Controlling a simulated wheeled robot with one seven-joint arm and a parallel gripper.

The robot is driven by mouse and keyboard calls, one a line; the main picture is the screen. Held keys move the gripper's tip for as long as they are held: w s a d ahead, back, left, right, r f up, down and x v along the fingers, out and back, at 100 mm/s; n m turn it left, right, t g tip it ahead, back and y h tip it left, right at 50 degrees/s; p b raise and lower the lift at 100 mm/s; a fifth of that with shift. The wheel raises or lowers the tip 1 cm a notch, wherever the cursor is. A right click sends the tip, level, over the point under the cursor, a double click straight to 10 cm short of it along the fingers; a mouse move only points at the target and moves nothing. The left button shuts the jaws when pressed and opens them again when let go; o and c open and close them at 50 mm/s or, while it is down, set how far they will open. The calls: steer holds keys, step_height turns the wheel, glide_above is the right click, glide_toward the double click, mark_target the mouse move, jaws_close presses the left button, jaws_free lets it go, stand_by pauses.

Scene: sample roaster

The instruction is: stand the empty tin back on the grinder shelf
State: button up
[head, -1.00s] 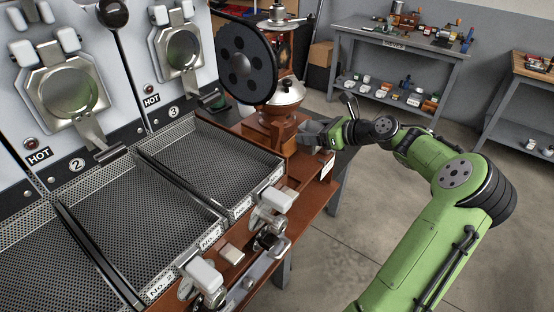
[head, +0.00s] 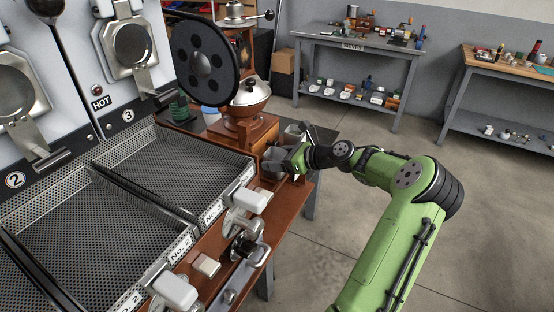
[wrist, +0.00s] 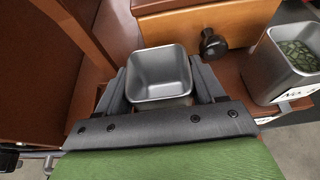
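The empty tin (wrist: 160,75) is a square grey metal cup with a bare inside, upright in the wrist view. My gripper (head: 288,162) has a finger on each side of it and appears shut on it. In the head view the tin (head: 272,166) is small and partly covered by the fingers. It is at the front of the wooden grinder (head: 242,130), beside the drawer front with a black knob (wrist: 212,43). The brown grinder shelf (wrist: 232,75) shows right of the tin. I cannot tell whether the tin's base touches it.
A second, labelled tin (wrist: 290,65) with green beans stands close on the right. Mesh cooling trays (head: 180,165) and white-handled levers (head: 245,198) lie left and in front. A grey bench (head: 350,45) is behind. The floor on the right is clear.

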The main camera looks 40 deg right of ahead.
steer(key=o, duration=0.4)
steer(key=shift+o, duration=0.2)
steer(key=shift+s+d+r, duration=0.1)
steer(key=shift+s+r, duration=0.1)
steer(key=p+v, duration=0.4)
steer(key=v, duration=0.7)
steer(key=shift+s, duration=0.25)
